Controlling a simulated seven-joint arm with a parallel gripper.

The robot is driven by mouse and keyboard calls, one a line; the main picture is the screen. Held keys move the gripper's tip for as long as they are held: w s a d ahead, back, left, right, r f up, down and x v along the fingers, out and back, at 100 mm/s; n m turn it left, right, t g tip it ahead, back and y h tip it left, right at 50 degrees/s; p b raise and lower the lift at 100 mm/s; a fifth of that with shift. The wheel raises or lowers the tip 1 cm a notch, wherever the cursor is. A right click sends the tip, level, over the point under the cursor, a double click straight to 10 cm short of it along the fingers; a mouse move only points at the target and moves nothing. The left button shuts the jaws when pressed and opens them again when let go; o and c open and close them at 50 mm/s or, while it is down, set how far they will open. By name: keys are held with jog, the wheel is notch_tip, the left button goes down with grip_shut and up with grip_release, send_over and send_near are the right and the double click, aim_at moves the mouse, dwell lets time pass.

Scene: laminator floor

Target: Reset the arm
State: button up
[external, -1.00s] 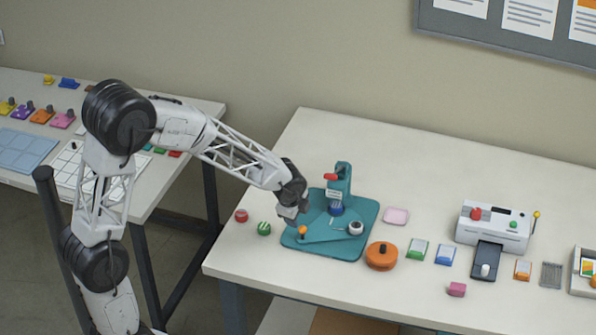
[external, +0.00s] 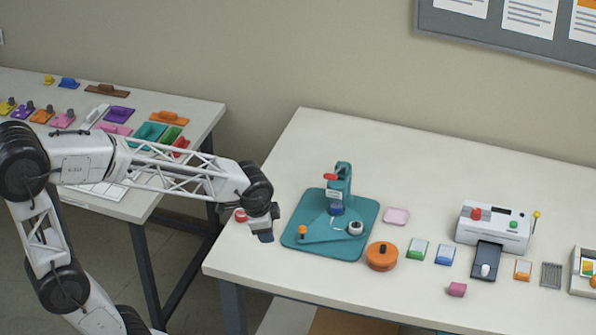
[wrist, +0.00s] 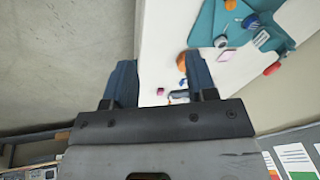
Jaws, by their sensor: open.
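My gripper (external: 266,235) hangs over the left edge of the white table (external: 290,272), left of the teal press (external: 334,222). In the wrist view, the two blue-grey fingers of my gripper (wrist: 160,65) stand apart with nothing held between them. The teal press also shows at the top right of the wrist view (wrist: 208,28). A red round piece (external: 240,215) is partly hidden beside my gripper. The green striped round piece is hidden behind my gripper in the external view.
An orange round pot (external: 381,257) stands right of the press. A white laminator (external: 493,230) and several small coloured blocks are farther right. A second table (external: 205,110) with coloured pieces is behind my arm at left. The back of the white table is clear.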

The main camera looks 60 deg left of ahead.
jog(key=s+d+r+n, duration=0.1)
jog(key=s+d, duration=0.3)
jog(key=s, duration=0.4)
jog(key=s+d+r+n+h, duration=0.1)
jog(key=s+d+r+n, duration=0.1)
jog(key=s, duration=0.5)
jog(key=shift+s+d+r+n+g+h, duration=0.3)
jog(key=shift+s+d+n, duration=0.1)
jog(key=shift+d+n, duration=0.45)
